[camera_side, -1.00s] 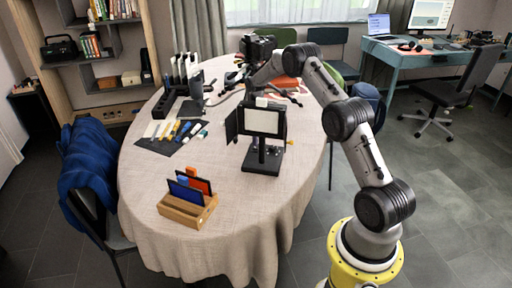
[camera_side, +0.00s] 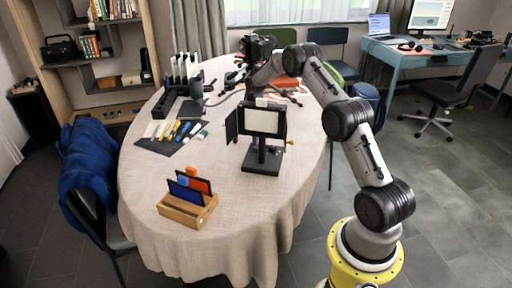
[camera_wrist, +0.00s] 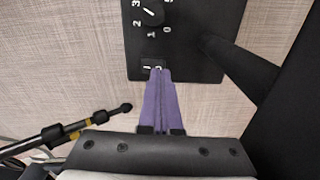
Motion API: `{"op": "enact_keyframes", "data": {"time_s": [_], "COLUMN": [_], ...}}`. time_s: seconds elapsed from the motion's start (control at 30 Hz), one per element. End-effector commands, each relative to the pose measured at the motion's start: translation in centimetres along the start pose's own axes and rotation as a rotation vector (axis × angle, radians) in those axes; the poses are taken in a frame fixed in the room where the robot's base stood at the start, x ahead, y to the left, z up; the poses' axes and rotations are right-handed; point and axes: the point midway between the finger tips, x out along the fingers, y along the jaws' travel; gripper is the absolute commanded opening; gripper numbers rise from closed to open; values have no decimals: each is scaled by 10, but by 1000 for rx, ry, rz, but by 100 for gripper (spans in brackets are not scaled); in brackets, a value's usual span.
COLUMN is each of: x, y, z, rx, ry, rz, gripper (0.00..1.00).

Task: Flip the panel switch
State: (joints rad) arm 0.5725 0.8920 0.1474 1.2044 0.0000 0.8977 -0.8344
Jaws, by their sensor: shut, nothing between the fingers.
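The lit panel (camera_side: 264,122) stands upright on a black base (camera_side: 262,161) on the table. In the wrist view the black base (camera_wrist: 190,45) carries a dial (camera_wrist: 152,15) marked with numbers and, below it, a small switch (camera_wrist: 150,66). My gripper (camera_wrist: 159,72) has its purple fingers pressed together with nothing between them. Its fingertips are at the right part of the switch and cover some of it; I cannot tell whether they touch it or which way it is set. In the side view the hand is above and behind the panel, and the fingertips are hidden.
A black post (camera_wrist: 238,65) rises right of the switch, close to my fingers. A black rod (camera_wrist: 75,128) lies at the lower left. A wooden holder (camera_side: 187,210) with cards stands at the table's front; a dark mat (camera_side: 172,138) with tools lies left. Cloth between them is clear.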

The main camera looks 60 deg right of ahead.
Motion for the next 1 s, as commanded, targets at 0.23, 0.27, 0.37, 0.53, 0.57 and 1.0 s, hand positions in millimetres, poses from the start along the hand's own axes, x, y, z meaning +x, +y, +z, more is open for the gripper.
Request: {"op": "enact_keyframes", "data": {"time_s": [0.23,0.27,0.37,0.53,0.57,1.0], "x": [0,0,0,1,1,7], "y": [0,0,0,0,0,0], "z": [0,0,0,0,0,0], "rx": [0,0,0,0,0,0], "ry": [0,0,0,0,0,0], "rz": [0,0,0,0,0,0], "gripper": [0,0,0,0,0,0]}}
